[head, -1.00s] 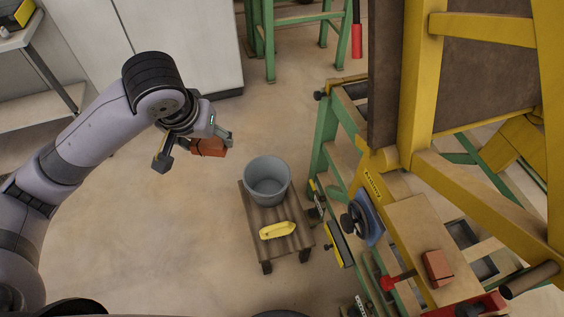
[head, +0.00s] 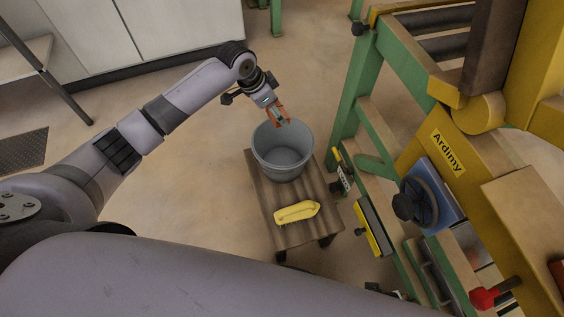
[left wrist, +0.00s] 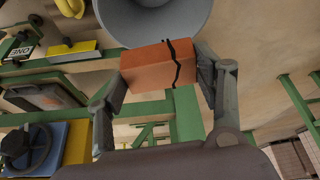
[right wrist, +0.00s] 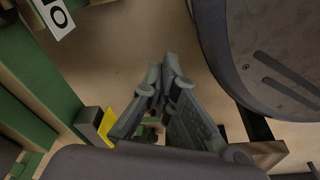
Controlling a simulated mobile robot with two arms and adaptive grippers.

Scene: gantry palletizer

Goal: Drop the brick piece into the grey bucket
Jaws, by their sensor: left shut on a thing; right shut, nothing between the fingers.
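The brick piece (left wrist: 148,68) is orange-red with a dark jagged line across it. My left gripper (head: 277,113) is shut on it; in the left wrist view the two fingers (left wrist: 160,88) clasp its ends. In the head view the brick piece (head: 284,114) is at the far rim of the grey bucket (head: 283,165), seemingly above it. The bucket looks empty and stands upright; it also shows in the left wrist view (left wrist: 150,22). My right gripper (right wrist: 165,88) is shut and empty, low over the floor in the right wrist view; it is outside the head view.
The bucket stands on a small wooden stool (head: 268,200) with a yellow object (head: 297,212) in front of it. A green frame (head: 355,90) and the yellow machine (head: 440,150) with a blue handwheel mount (head: 432,195) stand close on the right. Floor left of the stool is clear.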

